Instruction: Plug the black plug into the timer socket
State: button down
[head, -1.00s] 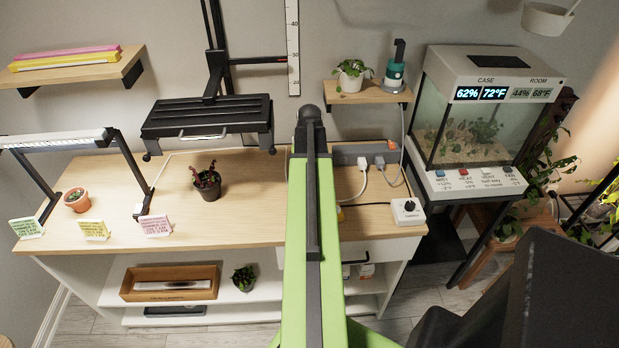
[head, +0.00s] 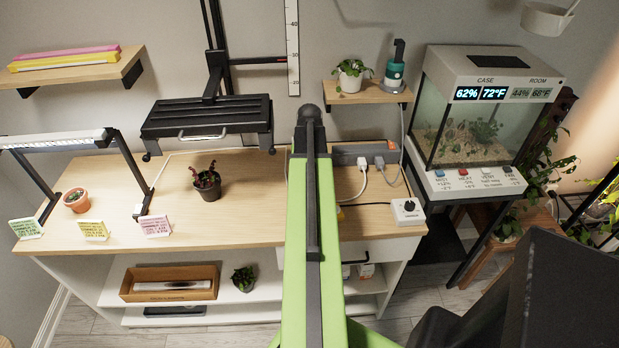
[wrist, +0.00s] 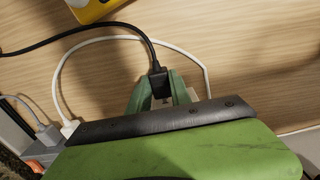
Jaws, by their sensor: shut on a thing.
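In the wrist view my gripper (wrist: 160,92) has its green fingers shut on the black plug (wrist: 158,80). The plug's black cord (wrist: 95,29) runs up and off to the left. A pale patch shows between the fingers below the plug; I cannot tell what it is. The white timer socket (head: 408,211), with a round dial or outlet on its face, lies at the right front of the desk in the head view. I cannot make it out in the wrist view. My arm hides the gripper and plug in the head view.
A grey power strip (head: 352,155) with a white and a grey cable lies at the desk's back. A white cable (wrist: 62,80) loops beside my gripper. A yellow object (wrist: 95,9) lies beyond it. The terrarium (head: 478,120) stands right of the desk.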

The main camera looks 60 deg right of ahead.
jog(key=shift+w+d, duration=0.35)
jog(key=shift+d, duration=0.1)
jog(key=c, duration=1.1)
grip_release()
notch_tip(320, 180, up, 18)
jog(key=p, duration=1.7)
jog(key=shift+f, duration=0.25)
